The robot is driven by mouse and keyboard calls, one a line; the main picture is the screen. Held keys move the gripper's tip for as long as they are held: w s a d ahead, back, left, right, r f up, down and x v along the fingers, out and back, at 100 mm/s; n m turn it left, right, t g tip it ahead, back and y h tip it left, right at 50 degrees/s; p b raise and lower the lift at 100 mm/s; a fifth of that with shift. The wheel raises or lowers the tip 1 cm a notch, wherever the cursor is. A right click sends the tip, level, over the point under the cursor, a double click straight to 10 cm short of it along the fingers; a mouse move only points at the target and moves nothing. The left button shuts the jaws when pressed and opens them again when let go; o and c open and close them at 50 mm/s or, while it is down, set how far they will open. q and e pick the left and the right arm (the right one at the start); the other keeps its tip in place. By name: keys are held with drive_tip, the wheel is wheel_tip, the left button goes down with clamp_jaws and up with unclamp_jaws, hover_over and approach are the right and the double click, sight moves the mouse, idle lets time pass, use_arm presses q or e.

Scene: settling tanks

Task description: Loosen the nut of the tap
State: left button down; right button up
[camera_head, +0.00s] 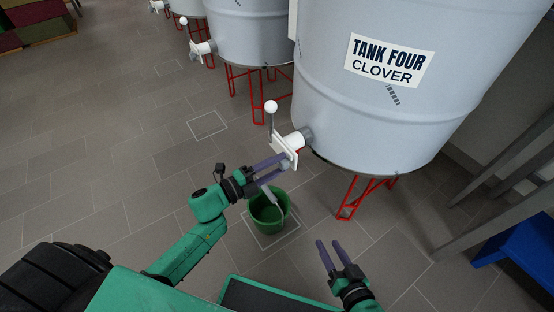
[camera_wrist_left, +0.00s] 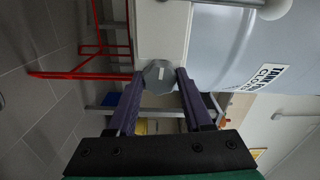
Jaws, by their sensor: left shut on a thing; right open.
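The tap (camera_head: 294,142) sticks out from the lower wall of the tank labelled TANK FOUR CLOVER (camera_head: 400,110). It has a white body and a lever with a white ball (camera_head: 271,107) on top. My left gripper (camera_head: 281,165) is shut on the nut, one purple finger on each side. In the head view the nut is hidden by the fingers. My right gripper (camera_head: 330,244) is open and empty, away from the tap.
A green bucket (camera_head: 257,213) stands on the floor below my left gripper, inside a pale outlined square. Red legs (camera_head: 352,197) carry the tank. Other tanks (camera_head: 248,35) with taps stand behind. A blue object (camera_head: 520,250) and grey beams are at right.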

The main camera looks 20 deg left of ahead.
use_arm(q)
drive_tip(key=shift+n+p, duration=0.35)
drive_tip(key=shift+n, duration=0.25)
use_arm(e)
drive_tip(key=shift+r, duration=0.75)
use_arm(q)
drive_tip(key=shift+c, duration=1.5)
unclamp_jaws()
drive_tip(key=p+v, duration=0.3)
drive_tip(key=v, duration=1.1)
drive_tip(key=shift+s+a, duration=0.2)
drive_tip(key=shift+s, duration=0.1)
use_arm(e)
drive_tip(key=d+r+n+g+h, duration=0.1)
drive_tip(key=d+r+g, duration=0.1)
drive_tip(key=g, duration=0.1)
drive_tip(key=shift+w+d+r, duration=0.1)
drive_tip(key=shift+d+r, duration=0.05)
drive_tip(key=shift+d, duration=0.05)
